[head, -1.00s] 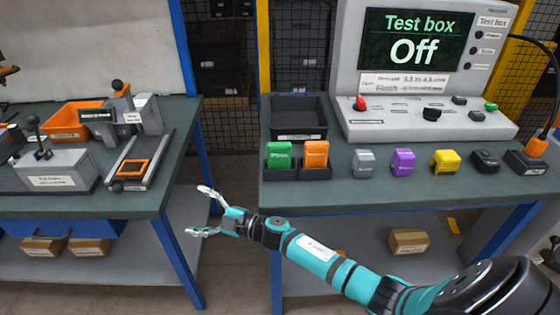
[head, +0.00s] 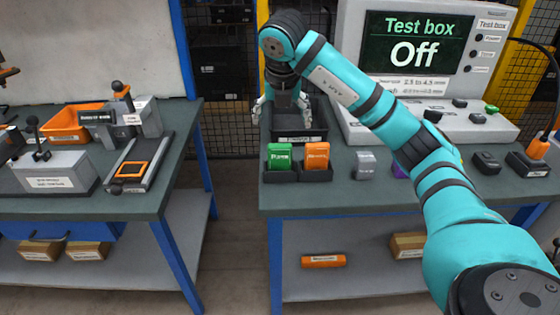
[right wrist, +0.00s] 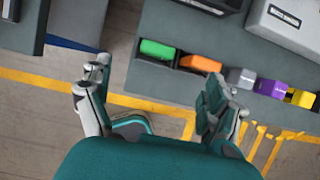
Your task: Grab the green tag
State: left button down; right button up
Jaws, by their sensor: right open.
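The green tag (head: 280,156) stands upright in the left slot of a small black holder (head: 298,175) near the front edge of the right bench. An orange tag (head: 316,156) stands in the slot beside it. My right gripper (head: 281,108) is open and empty, pointing down, with its fingers spread. In the right wrist view the green tag (right wrist: 157,49) lies beyond the gap between the open fingers (right wrist: 153,82), not touched. My left gripper is not in view.
A black bin (head: 314,134) stands behind the holder. To the right are a grey block (head: 366,165), a purple block (right wrist: 270,87) and a yellow block (right wrist: 300,98). The test box (head: 490,60) reads "Off". The left bench (head: 120,205) holds fixtures; a floor gap separates the benches.

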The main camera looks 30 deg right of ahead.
aim_at(279, 153)
jog(key=p+x, duration=0.1)
jog(key=x, duration=1.5)
jog(key=shift+a+f, duration=0.1)
jog(key=shift+f, duration=0.15)
jog(key=c, duration=1.3)
jog(key=shift+o, duration=0.2)
jog(key=shift+r, duration=0.1)
